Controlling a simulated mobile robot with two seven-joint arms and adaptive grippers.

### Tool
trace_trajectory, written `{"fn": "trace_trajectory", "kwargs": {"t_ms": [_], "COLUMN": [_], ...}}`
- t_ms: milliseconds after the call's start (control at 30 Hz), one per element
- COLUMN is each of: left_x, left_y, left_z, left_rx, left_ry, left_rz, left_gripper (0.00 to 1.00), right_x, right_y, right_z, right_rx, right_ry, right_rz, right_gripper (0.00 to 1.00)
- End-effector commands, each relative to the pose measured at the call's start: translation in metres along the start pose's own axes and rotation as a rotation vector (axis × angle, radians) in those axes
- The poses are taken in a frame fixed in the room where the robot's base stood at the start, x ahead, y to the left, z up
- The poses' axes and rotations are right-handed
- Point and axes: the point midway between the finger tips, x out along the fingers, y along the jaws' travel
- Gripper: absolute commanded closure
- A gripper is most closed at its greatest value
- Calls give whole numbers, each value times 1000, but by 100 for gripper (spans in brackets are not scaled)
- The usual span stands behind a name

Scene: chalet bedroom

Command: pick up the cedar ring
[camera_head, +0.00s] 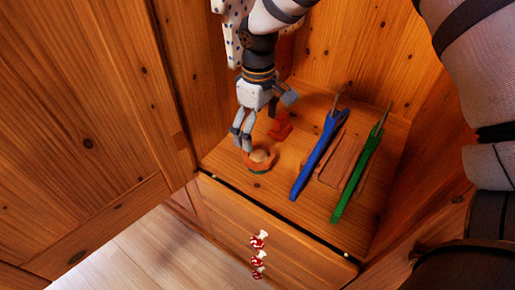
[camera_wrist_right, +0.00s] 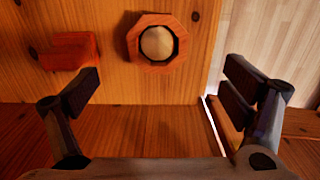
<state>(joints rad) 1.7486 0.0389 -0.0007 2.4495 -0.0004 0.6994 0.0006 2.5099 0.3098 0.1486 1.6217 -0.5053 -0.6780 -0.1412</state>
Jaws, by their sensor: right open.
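The cedar ring appears as an octagonal reddish wooden ring (camera_head: 260,168) near the front left edge of the wooden shelf. A pale round area fills its middle; I cannot tell whether that is a separate piece. In the right wrist view the ring (camera_wrist_right: 137,48) lies ahead of the fingers, between their lines. My right gripper (camera_head: 265,121) is open and empty, with one finger close to the ring's back left side in the head view. In the right wrist view the open fingers (camera_wrist_right: 163,92) are apart from the ring. My left gripper does not show.
A reddish wooden piece (camera_head: 280,125) lies just behind the ring and shows in the wrist view (camera_wrist_right: 68,52). A blue tool (camera_head: 318,158), a wooden block (camera_head: 340,160) and a green tool (camera_head: 357,176) lie to the right. Wooden walls enclose the shelf; a red-white ornament (camera_head: 259,258) hangs in front.

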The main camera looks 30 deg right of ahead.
Motion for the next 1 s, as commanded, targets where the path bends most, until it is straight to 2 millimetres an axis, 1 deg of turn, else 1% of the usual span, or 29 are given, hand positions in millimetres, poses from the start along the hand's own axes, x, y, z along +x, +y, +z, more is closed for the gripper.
{"fn": "trace_trajectory", "kwargs": {"t_ms": [33,100,233,367,433,533,700,733,767,800,867,900,933,1000], "left_x": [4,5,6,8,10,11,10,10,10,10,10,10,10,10], "left_y": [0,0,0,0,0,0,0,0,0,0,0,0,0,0], "left_z": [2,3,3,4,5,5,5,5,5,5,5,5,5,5], "left_rx": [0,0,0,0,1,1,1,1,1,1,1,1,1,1], "left_ry": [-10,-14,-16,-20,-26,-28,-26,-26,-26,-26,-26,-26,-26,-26], "left_rz": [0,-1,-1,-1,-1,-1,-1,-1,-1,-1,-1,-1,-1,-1], "left_gripper": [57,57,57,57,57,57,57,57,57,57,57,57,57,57], "right_x": [15,26,41,67,79,85,84,84,84,84,84,84,84,84], "right_y": [-1,0,1,4,4,4,4,4,4,4,4,4,4,4], "right_z": [1,1,2,7,5,5,4,4,4,4,4,4,4,4], "right_rx": [0,1,2,3,1,1,1,1,1,1,1,1,1,1], "right_ry": [-8,-5,-3,-5,-3,0,2,2,2,2,2,2,2,2], "right_rz": [-4,-3,-3,-3,-1,0,0,0,0,0,0,0,0,0], "right_gripper": [7,7,7,7,7,7,7,9,16,25,38,47,49,49]}}
